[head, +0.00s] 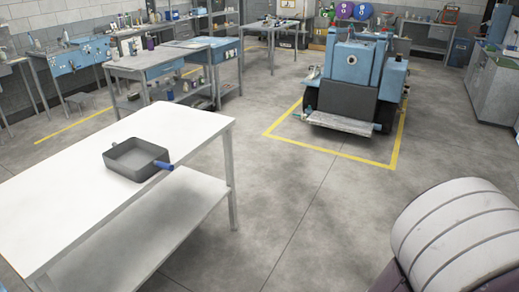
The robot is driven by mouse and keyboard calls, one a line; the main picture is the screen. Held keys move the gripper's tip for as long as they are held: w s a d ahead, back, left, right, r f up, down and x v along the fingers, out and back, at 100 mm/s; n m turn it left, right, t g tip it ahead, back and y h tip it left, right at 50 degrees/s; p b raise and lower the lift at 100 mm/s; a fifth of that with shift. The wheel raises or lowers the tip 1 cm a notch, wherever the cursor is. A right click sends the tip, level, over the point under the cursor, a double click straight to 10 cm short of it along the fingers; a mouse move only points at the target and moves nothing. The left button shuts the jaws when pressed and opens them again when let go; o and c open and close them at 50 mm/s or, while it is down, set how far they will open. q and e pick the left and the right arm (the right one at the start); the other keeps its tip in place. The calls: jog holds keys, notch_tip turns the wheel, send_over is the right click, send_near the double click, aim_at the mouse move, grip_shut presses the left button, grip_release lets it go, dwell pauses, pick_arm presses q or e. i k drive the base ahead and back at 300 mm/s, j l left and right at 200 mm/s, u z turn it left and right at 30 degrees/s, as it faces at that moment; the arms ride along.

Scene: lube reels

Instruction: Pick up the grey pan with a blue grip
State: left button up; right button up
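The grey pan (136,159) is square with raised walls and sits upright on the white tabletop (70,215), near its right edge. Its blue grip (163,165) points right, toward that edge. Nothing is touching the pan, and it looks empty. Neither of my grippers shows in the head view.
The table has a lower shelf (150,230). A large rounded white-grey object (455,235) fills the lower right. Workbenches (160,66) line the back left, and a blue machine (352,75) stands inside yellow floor lines. The grey floor (290,215) between is clear.

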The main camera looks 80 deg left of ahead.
aim_at(135, 159)
jog(key=u, duration=3.85)
jog(key=i+l+u, duration=0.15)
jog(key=i+u, duration=0.25)
jog(key=i+l+u, duration=0.2)
jog(key=u, duration=0.25)
jog(key=i+l+u, duration=0.25)
jog(key=l+u, duration=0.15)
jog(key=i+l, duration=0.15)
jog(key=l, duration=0.2)
jog(key=i+l+u, duration=0.1)
jog(key=l, duration=0.25)
jog(key=i+l, duration=0.4)
jog(key=l, duration=0.3)
jog(key=i+l+u, duration=0.1)
jog(key=l, duration=0.25)
jog(key=i+l, duration=0.25)
jog(key=l+u, duration=0.05)
jog(key=l, duration=0.05)
